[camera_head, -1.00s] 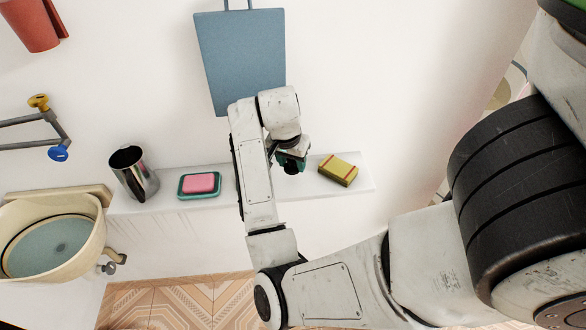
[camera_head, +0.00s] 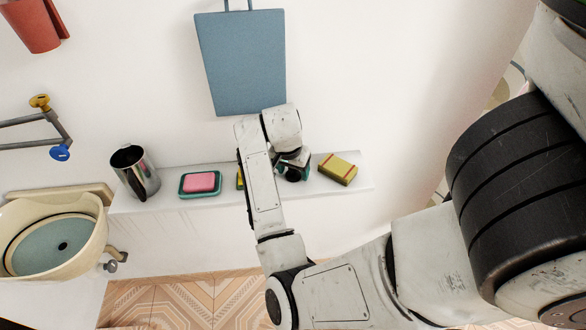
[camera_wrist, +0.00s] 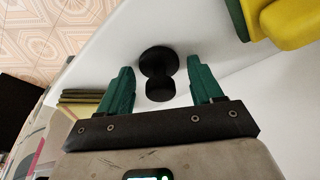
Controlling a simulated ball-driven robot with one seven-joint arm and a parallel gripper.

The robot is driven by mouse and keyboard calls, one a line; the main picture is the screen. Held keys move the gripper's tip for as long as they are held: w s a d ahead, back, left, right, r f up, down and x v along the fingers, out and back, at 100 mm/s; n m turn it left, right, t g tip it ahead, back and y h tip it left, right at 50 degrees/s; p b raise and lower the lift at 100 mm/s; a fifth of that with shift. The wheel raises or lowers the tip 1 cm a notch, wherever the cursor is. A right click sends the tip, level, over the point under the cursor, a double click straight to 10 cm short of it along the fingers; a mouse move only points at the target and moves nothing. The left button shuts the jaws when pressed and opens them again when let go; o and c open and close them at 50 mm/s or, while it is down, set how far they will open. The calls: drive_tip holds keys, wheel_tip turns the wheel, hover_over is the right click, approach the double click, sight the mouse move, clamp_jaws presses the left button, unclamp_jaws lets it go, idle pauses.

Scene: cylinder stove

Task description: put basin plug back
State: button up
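The basin plug (camera_wrist: 158,64), a black disc with a knob, is on the white shelf in the wrist view. My gripper (camera_wrist: 162,86) has green fingers, spread on either side of the plug's knob with a gap at each side. In the head view my gripper (camera_head: 292,163) is low over the shelf, right of the arm's forearm; whether the plug shows there is hard to tell. The cream basin (camera_head: 92,250) is at the far left, with a dark round spot, apparently the drain (camera_head: 63,245), in its blue-grey bottom.
On the shelf (camera_head: 355,185) stand a metal jug (camera_head: 135,172), a pink soap (camera_head: 199,182) in a green dish, and a yellow sponge (camera_head: 338,169) close right of my gripper. Another yellow-green item (camera_head: 240,179) is partly behind my arm. A blue board (camera_head: 242,62) hangs above.

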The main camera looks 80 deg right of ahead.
drive_tip(key=shift+o, duration=0.4)
drive_tip(key=shift+r, duration=0.35)
drive_tip(key=v, duration=1.2)
drive_tip(key=s+a+f+n+y, duration=0.1)
drive_tip(key=s+a+f+n, duration=0.2)
drive_tip(key=a+f+n, duration=0.6)
drive_tip(key=s+a+f+n+t+y, duration=0.1)
drive_tip(key=s+a+f+n+y, duration=0.1)
drive_tip(key=a+f+n, duration=0.7)
drive_tip(key=s+a, duration=0.1)
drive_tip(key=a, duration=0.6)
drive_tip(key=shift+s+f+n, duration=0.15)
drive_tip(key=shift+s+n, duration=0.2)
drive_tip(key=shift+n, duration=0.05)
